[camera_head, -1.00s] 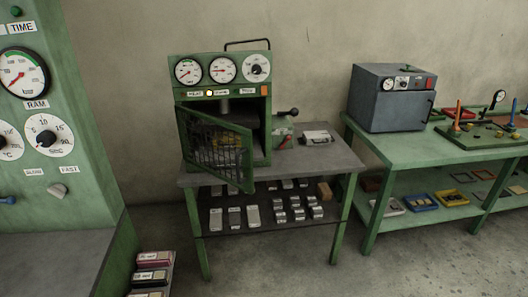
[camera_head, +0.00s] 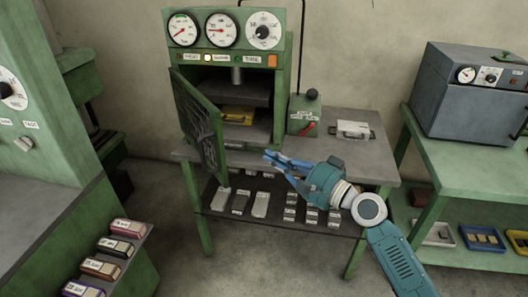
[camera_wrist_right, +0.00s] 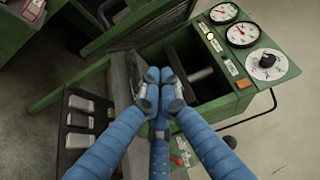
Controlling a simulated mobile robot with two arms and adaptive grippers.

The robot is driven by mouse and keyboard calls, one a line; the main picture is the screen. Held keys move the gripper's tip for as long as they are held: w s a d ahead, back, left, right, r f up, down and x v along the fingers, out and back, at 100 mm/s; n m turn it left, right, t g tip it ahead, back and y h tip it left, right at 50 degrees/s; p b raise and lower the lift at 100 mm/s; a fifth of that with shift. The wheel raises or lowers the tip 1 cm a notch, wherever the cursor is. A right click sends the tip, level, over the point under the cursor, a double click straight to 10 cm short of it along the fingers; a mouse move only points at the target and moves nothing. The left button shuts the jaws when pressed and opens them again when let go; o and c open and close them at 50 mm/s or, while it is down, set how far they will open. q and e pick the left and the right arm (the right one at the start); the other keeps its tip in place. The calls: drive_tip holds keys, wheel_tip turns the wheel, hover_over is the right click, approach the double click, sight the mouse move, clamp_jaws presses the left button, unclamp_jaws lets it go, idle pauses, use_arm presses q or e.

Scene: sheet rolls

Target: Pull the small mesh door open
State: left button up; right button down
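The small mesh door (camera_head: 203,125) stands ajar on the left side of the green press cabinet (camera_head: 283,100), swung out toward me. Its free edge hangs over the front of the grey stand, and the cabinet opening shows to its right. My right gripper (camera_head: 272,160) is in front of the cabinet, to the right of the door's free edge and apart from it. In the right wrist view its blue fingers (camera_wrist_right: 159,78) are drawn together at the tips, with nothing visible between them. My left gripper is out of view.
A yellow item (camera_head: 237,116) lies inside the cabinet. A green box with a red lever (camera_head: 304,115) and a small pale case (camera_head: 353,130) are on the stand top. Several metal blocks fill the shelf below. A grey oven (camera_head: 470,92) stands on the right bench.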

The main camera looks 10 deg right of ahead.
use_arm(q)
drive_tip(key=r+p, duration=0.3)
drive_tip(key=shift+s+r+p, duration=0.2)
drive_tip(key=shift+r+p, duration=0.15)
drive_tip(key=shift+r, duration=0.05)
use_arm(e)
drive_tip(key=w+a, duration=0.5)
drive_tip(key=a, duration=0.4)
drive_tip(key=shift+a, duration=0.4)
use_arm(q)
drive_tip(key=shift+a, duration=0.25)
use_arm(e)
drive_tip(key=shift+w, duration=0.1)
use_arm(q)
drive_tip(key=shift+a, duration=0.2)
